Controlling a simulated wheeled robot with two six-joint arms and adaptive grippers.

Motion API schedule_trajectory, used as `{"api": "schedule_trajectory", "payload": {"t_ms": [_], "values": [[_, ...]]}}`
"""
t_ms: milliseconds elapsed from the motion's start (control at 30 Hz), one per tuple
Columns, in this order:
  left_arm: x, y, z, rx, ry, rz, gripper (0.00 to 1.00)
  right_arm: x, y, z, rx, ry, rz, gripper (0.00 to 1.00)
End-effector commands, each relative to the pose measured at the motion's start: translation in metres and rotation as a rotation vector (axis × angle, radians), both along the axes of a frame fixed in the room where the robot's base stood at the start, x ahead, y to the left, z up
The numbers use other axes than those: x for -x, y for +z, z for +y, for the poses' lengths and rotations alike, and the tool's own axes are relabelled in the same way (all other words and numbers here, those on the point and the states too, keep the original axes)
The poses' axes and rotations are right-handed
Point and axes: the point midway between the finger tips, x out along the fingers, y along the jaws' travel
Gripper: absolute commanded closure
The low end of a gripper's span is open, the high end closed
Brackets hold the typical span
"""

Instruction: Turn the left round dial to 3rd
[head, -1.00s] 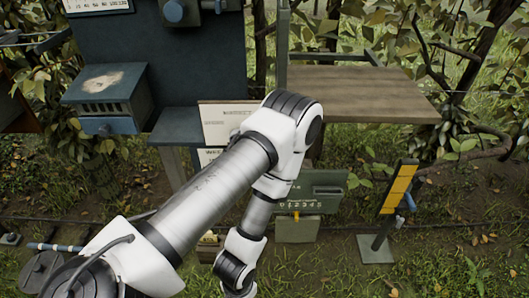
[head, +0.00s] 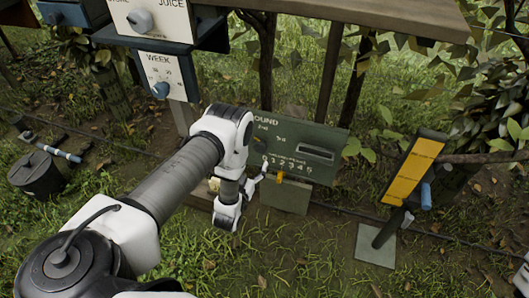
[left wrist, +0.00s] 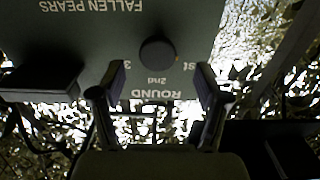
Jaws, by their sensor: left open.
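A green panel (head: 325,170) labelled ROUND stands low behind my left arm. My right gripper is not in view.
The panel also has a numbered row with a yellow tab (head: 280,176). A WEEK dial (head: 160,90) and a JUICE dial (head: 140,20) are at upper left. A yellow board (head: 413,170) on a post stands at right. A dark bucket (head: 36,176) is at left.

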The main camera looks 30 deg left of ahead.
Motion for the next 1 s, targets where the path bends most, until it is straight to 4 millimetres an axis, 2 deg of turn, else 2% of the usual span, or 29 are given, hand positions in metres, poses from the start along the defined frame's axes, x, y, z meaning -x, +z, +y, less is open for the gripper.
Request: {"api": "schedule_trajectory", "payload": {"t_ms": [300,400,667,700,867,1000], "values": [[-0.055,0.003,0.012,-0.001,-0.002,-0.005,0.25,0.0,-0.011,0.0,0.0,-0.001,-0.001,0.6],[-0.067,0.003,0.015,-0.001,-0.002,-0.003,0.25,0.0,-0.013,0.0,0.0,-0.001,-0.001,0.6],[-0.073,0.004,0.016,0.0,-0.002,0.0,0.25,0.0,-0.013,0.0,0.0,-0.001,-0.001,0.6],[-0.072,0.004,0.016,0.0,-0.002,0.001,0.29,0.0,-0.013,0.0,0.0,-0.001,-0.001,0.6],[-0.072,0.004,0.016,0.0,-0.002,0.001,0.84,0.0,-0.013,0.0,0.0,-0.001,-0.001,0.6],[-0.072,0.004,0.016,0.0,-0.002,0.001,0.84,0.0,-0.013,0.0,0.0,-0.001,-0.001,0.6]]}}
